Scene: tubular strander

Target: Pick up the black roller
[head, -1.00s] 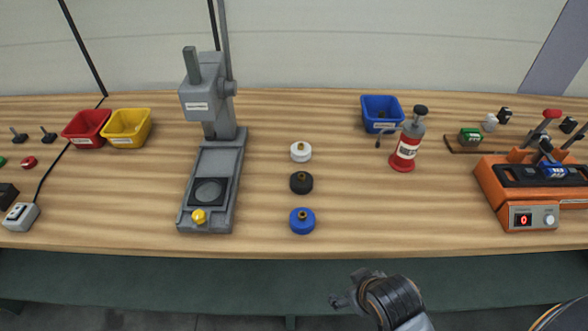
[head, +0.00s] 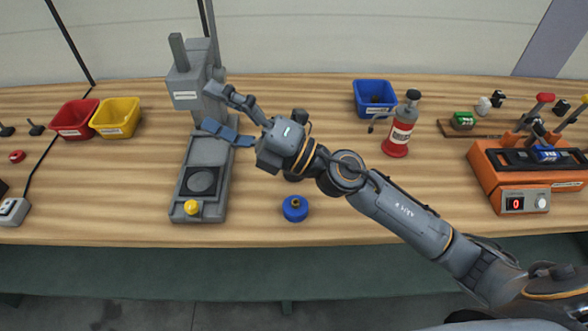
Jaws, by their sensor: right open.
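The black roller (head: 291,176) stands on the wooden bench, mostly hidden under my right wrist; only a dark bit of it shows. The blue roller (head: 295,209) with a brass knob stands in front of it in plain view. The white roller is hidden behind my right arm. My right gripper (head: 220,110) is open and empty, its fingers spread to the left of the rollers and overlapping the grey press in the view. I cannot tell its height over the bench. My left gripper is not in view.
The grey press (head: 213,160) with a yellow knob stands left of the rollers. Red (head: 74,119) and yellow (head: 116,119) bins sit further left. A blue bin (head: 375,97), a red-and-grey bottle (head: 398,135) and an orange device (head: 500,180) are on the right. The front bench strip is clear.

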